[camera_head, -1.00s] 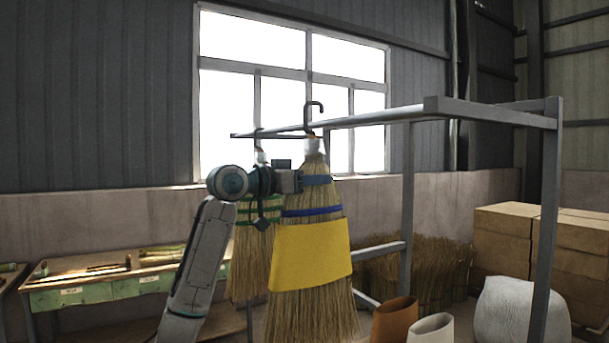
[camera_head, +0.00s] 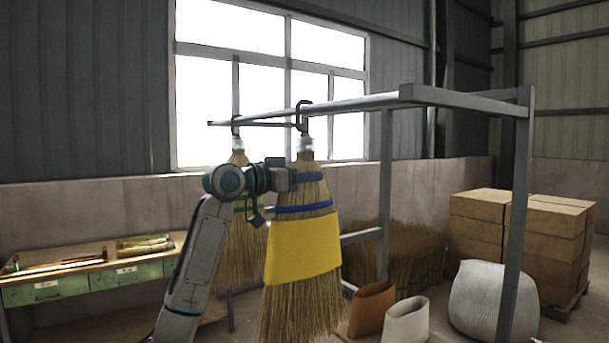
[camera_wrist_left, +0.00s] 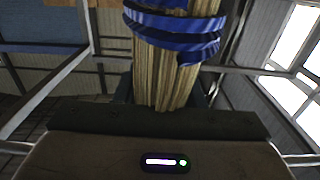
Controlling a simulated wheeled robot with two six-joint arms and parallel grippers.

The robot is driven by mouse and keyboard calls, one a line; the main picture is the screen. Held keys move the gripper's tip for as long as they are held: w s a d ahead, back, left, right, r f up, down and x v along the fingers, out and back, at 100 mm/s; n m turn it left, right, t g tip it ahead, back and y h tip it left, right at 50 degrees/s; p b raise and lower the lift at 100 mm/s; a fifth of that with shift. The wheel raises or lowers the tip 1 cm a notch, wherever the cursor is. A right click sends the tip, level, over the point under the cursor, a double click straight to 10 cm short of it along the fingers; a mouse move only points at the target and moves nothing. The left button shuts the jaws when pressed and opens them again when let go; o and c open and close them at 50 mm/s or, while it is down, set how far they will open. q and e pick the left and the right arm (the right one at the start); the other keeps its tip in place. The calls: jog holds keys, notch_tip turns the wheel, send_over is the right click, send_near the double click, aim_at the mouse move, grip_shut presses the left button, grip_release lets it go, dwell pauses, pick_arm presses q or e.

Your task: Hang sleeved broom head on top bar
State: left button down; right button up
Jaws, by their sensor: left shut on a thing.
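A straw broom head (camera_head: 302,307) with blue bindings wears a yellow sleeve (camera_head: 303,249) around its middle. My left gripper (camera_head: 290,181) is shut on the broom head near its upper blue binding. The head hangs upright with bristles down. Its dark hook (camera_head: 301,112) shows at the top bar (camera_head: 345,104); I cannot tell if it bears on the bar. In the left wrist view the straw (camera_wrist_left: 165,75) with blue bindings stands between the jaws. My right gripper is not in view.
Another broom head (camera_head: 240,250) with green binding hangs from the bar behind my left arm. The rack's posts (camera_head: 385,200) stand right. Brown (camera_head: 372,309) and cream (camera_head: 406,322) sleeves stand below. A bench (camera_head: 90,272) is at left, and boxes (camera_head: 520,225) are at right.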

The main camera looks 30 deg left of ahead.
pick_arm(q)
jog(key=c, duration=0.8)
grip_release()
jog(key=shift+s, duration=0.1)
jog(key=shift+c, duration=0.2)
jog(key=b+v, duration=0.5)
jog(key=v, duration=0.5)
jog(key=shift+s+b, duration=0.35)
jog(key=shift+a, duration=0.1)
